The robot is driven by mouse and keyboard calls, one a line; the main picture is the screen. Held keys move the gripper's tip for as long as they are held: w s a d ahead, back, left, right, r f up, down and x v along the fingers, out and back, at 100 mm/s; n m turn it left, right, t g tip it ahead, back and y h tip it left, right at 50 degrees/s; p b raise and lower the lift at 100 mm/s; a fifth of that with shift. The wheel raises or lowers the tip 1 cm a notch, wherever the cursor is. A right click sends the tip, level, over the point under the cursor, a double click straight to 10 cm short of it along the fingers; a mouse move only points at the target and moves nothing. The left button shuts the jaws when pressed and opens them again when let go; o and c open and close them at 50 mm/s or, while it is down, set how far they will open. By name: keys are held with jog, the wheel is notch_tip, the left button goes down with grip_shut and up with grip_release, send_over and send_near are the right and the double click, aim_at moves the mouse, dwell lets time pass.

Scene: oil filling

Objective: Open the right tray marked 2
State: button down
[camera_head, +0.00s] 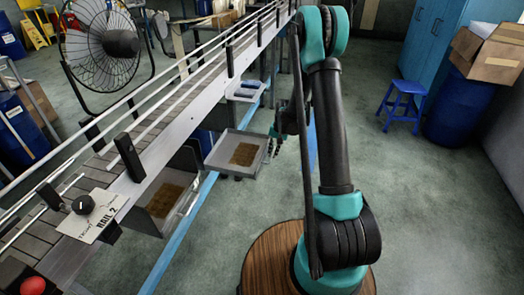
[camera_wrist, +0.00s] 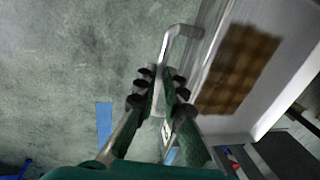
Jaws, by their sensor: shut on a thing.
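The right tray (camera_head: 210,158) is a grey metal drawer with a brown patterned pad in it, and it sticks out from under the conveyor toward my arm. In the wrist view, the tray (camera_wrist: 284,77) is at the right, and its pale bar handle (camera_wrist: 182,30) runs down between my fingers. My gripper (camera_wrist: 160,76) is shut on this handle. In the head view, my gripper (camera_head: 277,142) is at the tray's outer right side, partly behind my arm.
A fan (camera_head: 100,45) stands at the left. A blue stool (camera_head: 405,98) and a blue barrel (camera_head: 458,108) are at the right. The floor between is clear.

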jog(key=shift+s+d, duration=0.2)
jog(key=shift+d, duration=0.35)
jog(key=c, duration=1.6)
grip_release()
notch_tip(320, 180, up, 12)
jog(key=d, duration=0.2)
jog(key=shift+s, duration=0.35)
jog(key=shift+f, duration=0.1)
